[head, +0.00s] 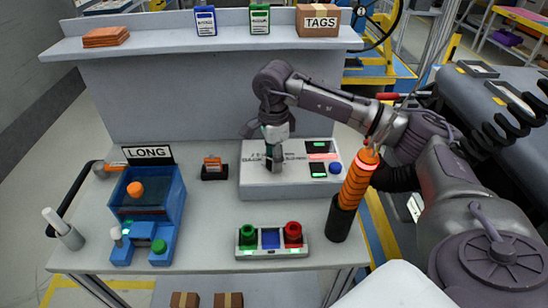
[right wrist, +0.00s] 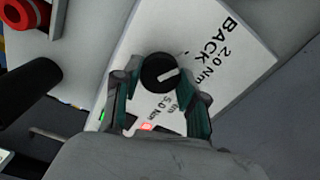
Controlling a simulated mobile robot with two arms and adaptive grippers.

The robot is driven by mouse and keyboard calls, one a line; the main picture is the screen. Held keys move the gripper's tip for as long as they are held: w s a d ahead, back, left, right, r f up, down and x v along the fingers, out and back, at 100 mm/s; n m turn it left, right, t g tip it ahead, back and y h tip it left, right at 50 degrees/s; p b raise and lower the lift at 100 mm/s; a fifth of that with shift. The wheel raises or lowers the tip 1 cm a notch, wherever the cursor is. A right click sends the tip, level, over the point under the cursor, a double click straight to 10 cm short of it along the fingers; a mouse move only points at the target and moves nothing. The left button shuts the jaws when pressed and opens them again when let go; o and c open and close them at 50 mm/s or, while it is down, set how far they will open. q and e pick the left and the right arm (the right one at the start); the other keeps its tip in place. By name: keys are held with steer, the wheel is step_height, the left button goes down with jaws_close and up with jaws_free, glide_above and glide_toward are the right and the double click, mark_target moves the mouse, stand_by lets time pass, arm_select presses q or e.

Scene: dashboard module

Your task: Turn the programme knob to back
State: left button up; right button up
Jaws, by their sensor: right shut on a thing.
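The white control module (head: 308,184) sits on the bench in the head view, with small displays and a blue button (head: 335,168) on its top. The programme knob (right wrist: 158,72) is round and black with a white pointer mark, on the module's white face (right wrist: 258,60) in the right wrist view. The pointer aims to the right and slightly up in that view, roughly toward the "2.0 Nm BACK" print (right wrist: 222,50). My right gripper (head: 273,163) is down on the module and shut on the knob, a finger on either side. The gripper hides the knob in the head view. My left gripper is not in view.
An orange and black driver (head: 358,182) stands right of the module. A button box (head: 272,252) with green and red buttons lies in front. A blue "LONG" station (head: 172,205) and a small dark holder (head: 214,170) stand to the left. A shelf (head: 190,43) runs above the back.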

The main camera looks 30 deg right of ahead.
steer(key=o, duration=1.1)
steer(key=shift+o, duration=0.2)
step_height(320, 180, up, 12)
steer(key=shift+f, duration=0.1)
